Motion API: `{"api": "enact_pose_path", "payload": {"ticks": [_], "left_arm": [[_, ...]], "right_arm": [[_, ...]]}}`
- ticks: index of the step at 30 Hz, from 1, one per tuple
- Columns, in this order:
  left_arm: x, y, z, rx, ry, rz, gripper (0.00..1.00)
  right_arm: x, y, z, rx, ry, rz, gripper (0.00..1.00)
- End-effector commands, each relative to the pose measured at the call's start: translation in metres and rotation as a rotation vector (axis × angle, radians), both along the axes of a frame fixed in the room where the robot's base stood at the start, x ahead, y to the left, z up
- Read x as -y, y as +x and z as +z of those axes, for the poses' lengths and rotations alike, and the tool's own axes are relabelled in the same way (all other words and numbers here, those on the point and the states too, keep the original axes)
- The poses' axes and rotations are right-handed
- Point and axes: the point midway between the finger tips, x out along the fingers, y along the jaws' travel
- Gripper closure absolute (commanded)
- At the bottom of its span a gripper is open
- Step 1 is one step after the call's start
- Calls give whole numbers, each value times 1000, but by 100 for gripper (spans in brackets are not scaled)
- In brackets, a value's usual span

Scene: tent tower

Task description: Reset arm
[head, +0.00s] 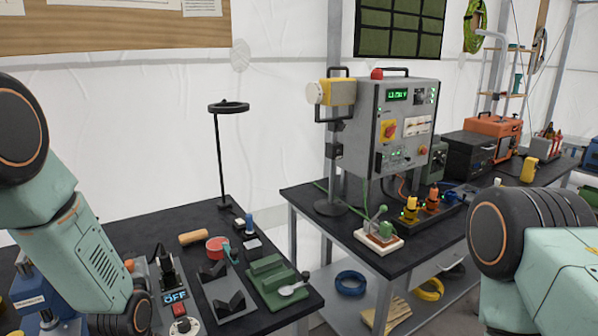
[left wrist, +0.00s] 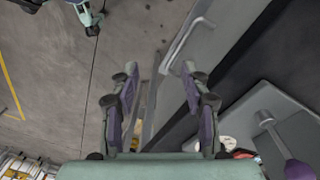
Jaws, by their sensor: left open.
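My left gripper (left wrist: 158,80) shows in the left wrist view with its two fingers spread apart. It is open and nothing is between the fingers. It hangs over the grey floor (left wrist: 60,80) beside the edge of a dark bench (left wrist: 225,75). In the head view my left arm comes in from the left over the near bench and my right arm stands at the right edge. Neither gripper's fingers show in the head view.
The near bench (head: 140,240) holds a green block (head: 268,268), a red tape roll (head: 217,247), a lamp stand (head: 219,160) and a box reading OFF (head: 175,297). The far bench (head: 300,200) carries a grey control panel (head: 400,125). Blue and yellow coils lie on its lower shelf (head: 330,270).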

Motion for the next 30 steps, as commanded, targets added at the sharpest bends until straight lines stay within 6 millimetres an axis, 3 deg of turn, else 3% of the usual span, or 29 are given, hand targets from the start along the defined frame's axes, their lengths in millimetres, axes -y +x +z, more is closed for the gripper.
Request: {"api": "enact_pose_path", "payload": {"ticks": [1, 6, 11, 17, 30], "left_arm": [[6, -29, -20, -20, -1, 52, 53], [21, -112, -64, -32, 7, 256, 53], [25, -178, -78, -36, 26, 418, 53], [25, -244, -75, -34, 54, 577, 53], [25, -240, -158, -19, 51, 585, 53]], "right_arm": [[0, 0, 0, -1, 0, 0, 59], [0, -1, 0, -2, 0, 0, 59], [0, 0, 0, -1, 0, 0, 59], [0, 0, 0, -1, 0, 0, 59], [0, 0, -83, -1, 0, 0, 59]]}}
